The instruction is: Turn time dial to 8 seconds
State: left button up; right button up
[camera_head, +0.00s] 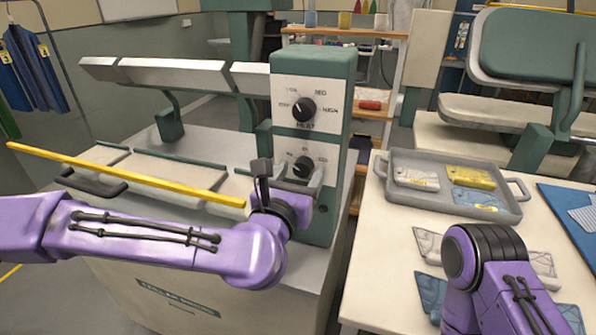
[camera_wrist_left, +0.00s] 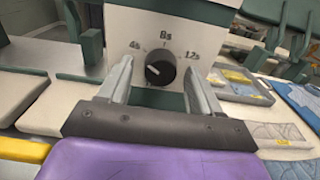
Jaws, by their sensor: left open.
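The time dial is a black round knob (camera_wrist_left: 160,68) on a pale panel, marked 4s, 8s and 12s around its upper side. Its white pointer line points left and slightly up, below the 4s mark. The 8s mark is above the knob. In the head view the time dial (camera_head: 303,166) is the lower knob of the control box, partly screened by my gripper. My left gripper (camera_head: 290,174) is open in front of it, with one finger on each side of the knob in the wrist view. I cannot tell whether the fingers touch it. My right gripper is not in view.
The heat dial (camera_head: 303,108) is above on the same green control box (camera_head: 312,66). A yellow bar (camera_head: 130,174) crosses near my left arm, by the pressing board. At right, a table holds a grey tray (camera_head: 451,198) and folded cloths. My right arm is over that table.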

pick_arm(q)
jog(key=c, duration=1)
jog(key=shift+c, duration=0.2)
jog(key=m, duration=0.5)
jog(key=shift+m, duration=0.4)
jog(key=m, duration=0.5)
jog(key=shift+a+m, duration=0.1)
jog(key=shift+m, duration=0.3)
jog(key=o, duration=1)
